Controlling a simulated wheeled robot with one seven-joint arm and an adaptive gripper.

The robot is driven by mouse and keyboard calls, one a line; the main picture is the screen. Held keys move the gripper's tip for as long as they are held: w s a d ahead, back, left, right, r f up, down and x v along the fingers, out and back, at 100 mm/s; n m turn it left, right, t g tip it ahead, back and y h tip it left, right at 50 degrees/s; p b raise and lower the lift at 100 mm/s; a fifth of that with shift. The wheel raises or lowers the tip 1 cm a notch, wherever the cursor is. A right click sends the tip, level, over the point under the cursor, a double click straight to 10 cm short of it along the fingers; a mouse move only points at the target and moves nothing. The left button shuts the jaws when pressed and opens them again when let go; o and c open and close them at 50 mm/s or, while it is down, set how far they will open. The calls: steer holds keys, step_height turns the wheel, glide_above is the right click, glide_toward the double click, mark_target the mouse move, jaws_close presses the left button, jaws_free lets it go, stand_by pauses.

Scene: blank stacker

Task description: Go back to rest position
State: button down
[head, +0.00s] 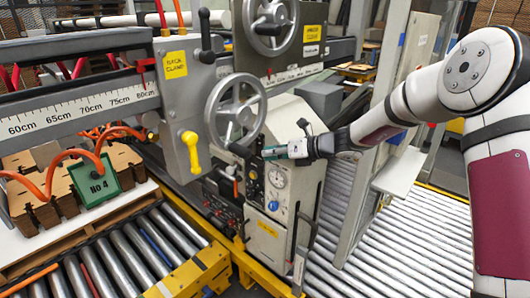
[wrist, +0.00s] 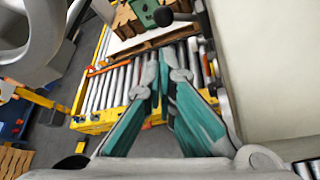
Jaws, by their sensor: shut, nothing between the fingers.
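My gripper (head: 268,153) is in front of the control panel (head: 277,181) of the blank stacker, near its gauge and knobs. In the wrist view its teal fingers (wrist: 163,88) are shut with nothing between them, pointing toward the rollers and pallet. The large grey handwheel (head: 235,110) is just up and left of the gripper in the head view. A black knob on a lever (wrist: 164,16) shows beyond the fingertips in the wrist view. I cannot tell whether the gripper touches the panel.
A yellow-handled lever (head: 191,150) and a second handwheel (head: 270,22) are on the machine. A pallet with cut blanks and a green "No 4" sign (head: 96,182) is at left. Roller conveyors (head: 385,250) lie right. A grey upright post (head: 372,130) stands close to my arm.

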steer(key=shift+d, duration=0.1)
steer(key=s+d+r+n+g+h, duration=0.1)
steer(key=s+d+r+n+h, duration=0.15)
steer(key=s+r+n, duration=0.45)
steer(key=s+d+r+n+g+h, duration=0.1)
steer(key=s+d+r+n+h, duration=0.2)
steer(key=s+n, duration=0.7)
steer(key=s+d+r+n+h, duration=0.1)
steer(key=s+d+n+h, duration=0.2)
steer(key=s, duration=1)
steer(key=s+d+r+n+t+h, duration=0.1)
steer(key=s+d+n+h, duration=0.2)
steer(key=s+d+n, duration=0.5)
steer(key=s+d, duration=0.5)
steer(key=d, duration=0.1)
steer(key=shift+d+r+n+t+h, duration=0.25)
steer(key=shift+r+n+t+h, duration=0.05)
steer(key=shift+r+h, duration=0.05)
steer(key=shift+a, duration=0.1)
